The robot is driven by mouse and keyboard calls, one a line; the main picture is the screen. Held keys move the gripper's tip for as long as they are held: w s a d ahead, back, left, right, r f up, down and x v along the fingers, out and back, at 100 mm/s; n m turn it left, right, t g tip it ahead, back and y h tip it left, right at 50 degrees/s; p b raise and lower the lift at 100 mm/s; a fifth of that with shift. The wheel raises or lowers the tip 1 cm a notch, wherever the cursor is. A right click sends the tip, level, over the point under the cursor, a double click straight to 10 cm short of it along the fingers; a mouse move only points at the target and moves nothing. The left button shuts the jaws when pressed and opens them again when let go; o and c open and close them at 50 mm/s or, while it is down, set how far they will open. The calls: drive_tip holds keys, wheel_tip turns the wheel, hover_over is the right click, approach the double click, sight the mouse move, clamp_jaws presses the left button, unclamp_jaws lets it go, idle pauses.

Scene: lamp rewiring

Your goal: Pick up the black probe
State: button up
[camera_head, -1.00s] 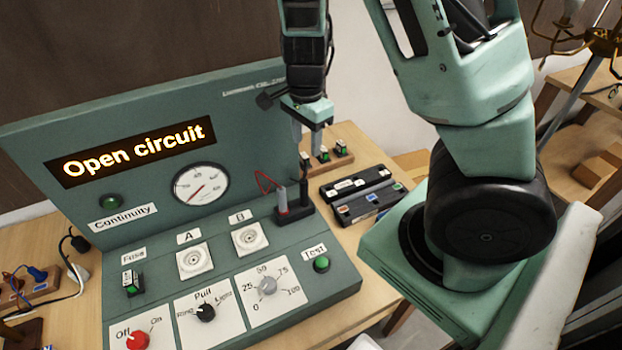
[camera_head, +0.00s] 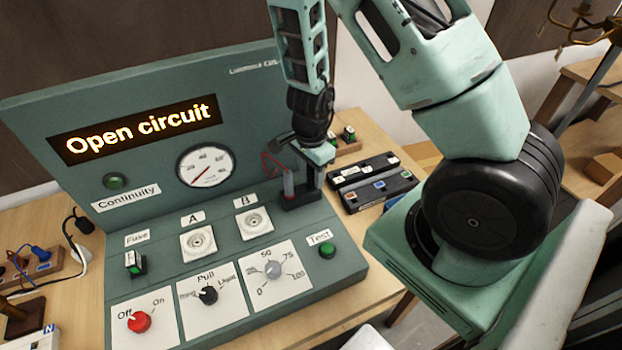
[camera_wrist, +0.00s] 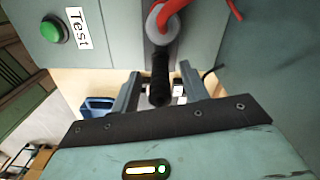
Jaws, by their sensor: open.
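The black probe (camera_wrist: 160,78) shows in the wrist view as a dark upright handle between the two fingers of my gripper (camera_wrist: 161,90). The fingers are open, one on each side of it, and I see gaps beside the probe. In the head view my gripper (camera_head: 314,178) points down at the probe holder (camera_head: 302,199) on the right of the test panel, and it mostly hides the black probe there. The red probe (camera_head: 289,184), with a grey body and red lead, stands just left of it; its top (camera_wrist: 163,22) is close by in the wrist view.
The green test panel (camera_head: 200,262) fills the left, its display reading "Open circuit". A green Test button (camera_head: 327,251) lies in front of the holder. A black case (camera_head: 372,184) with small parts lies to the right. The red lead hangs near the gripper.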

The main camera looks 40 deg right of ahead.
drive_tip(key=shift+f, duration=0.95)
drive_tip(key=shift+c, duration=0.4)
clamp_jaws()
